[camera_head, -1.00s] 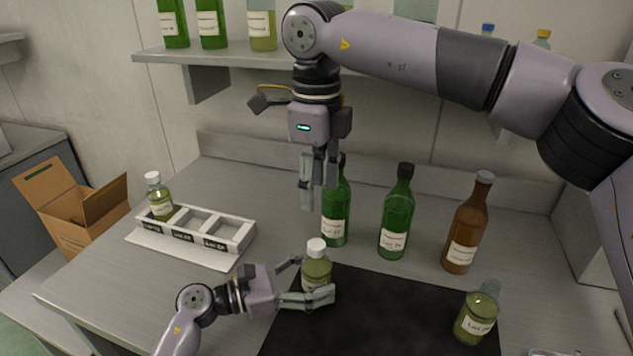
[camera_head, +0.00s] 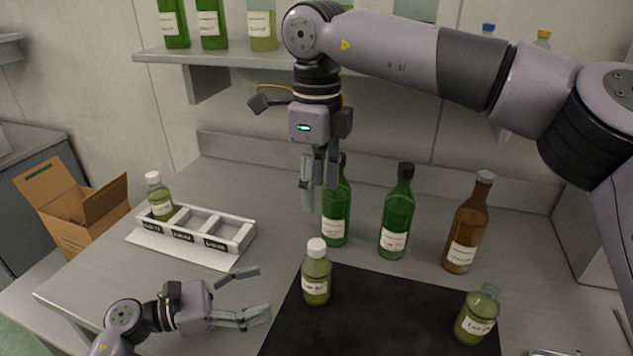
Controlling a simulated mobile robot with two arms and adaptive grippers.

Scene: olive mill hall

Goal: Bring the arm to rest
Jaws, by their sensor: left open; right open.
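My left gripper (camera_head: 249,293) is open and empty at the lower left, over the counter in front of the white rack. It is apart from a small green bottle with a white cap (camera_head: 317,277), which stands upright on the left edge of the black mat (camera_head: 375,318). My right gripper (camera_head: 319,188) hangs pointing down, open and empty, in front of a tall green bottle (camera_head: 336,217) and partly hiding it. Its arm comes in from the upper right.
A white rack (camera_head: 243,237) at left holds one small bottle (camera_head: 159,197). Another green bottle (camera_head: 397,217), a brown bottle (camera_head: 466,229) and a small bottle (camera_head: 477,315) stand to the right. A shelf (camera_head: 225,58) with bottles is behind. A cardboard box (camera_head: 72,205) sits far left.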

